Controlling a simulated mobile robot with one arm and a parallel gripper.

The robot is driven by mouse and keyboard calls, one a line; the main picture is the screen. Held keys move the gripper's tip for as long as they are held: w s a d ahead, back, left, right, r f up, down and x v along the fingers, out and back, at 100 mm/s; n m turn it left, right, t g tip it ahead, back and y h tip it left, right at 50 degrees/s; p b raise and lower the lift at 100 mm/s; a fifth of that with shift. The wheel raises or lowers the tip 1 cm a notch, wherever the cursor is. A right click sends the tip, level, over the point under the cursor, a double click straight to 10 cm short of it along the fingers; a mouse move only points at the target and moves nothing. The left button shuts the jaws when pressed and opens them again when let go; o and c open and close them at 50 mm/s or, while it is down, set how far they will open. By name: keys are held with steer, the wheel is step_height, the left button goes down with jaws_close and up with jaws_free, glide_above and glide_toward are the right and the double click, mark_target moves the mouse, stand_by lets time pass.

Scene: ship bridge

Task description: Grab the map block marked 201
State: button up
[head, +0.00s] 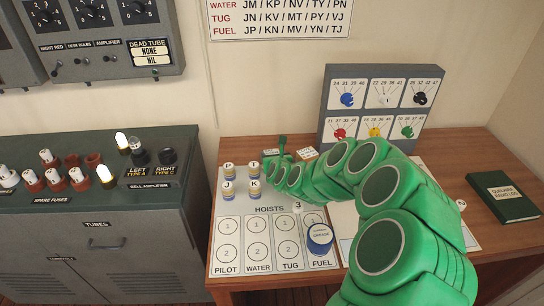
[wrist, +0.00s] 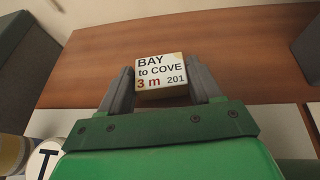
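The map block marked 201 (wrist: 160,75) is a small white-topped block reading "BAY to COVE 3 m 201". In the wrist view it lies between the two grey fingers of my gripper (wrist: 161,82), one finger close along each side. I cannot tell whether the fingers press on it or stand just clear. In the head view my gripper (head: 283,160) is low over the back of the wooden desk, and my arm hides much of that spot. Small white-topped blocks (head: 307,154) show beside it there.
Round pieces marked T (head: 254,169), P, J and K stand just left of my gripper on the hoists board (head: 265,221). A grey panel with coloured knobs (head: 381,105) stands behind. A green book (head: 502,197) lies right.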

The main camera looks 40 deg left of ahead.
steer(key=shift+c, duration=1.1)
steer(key=shift+r, duration=0.15)
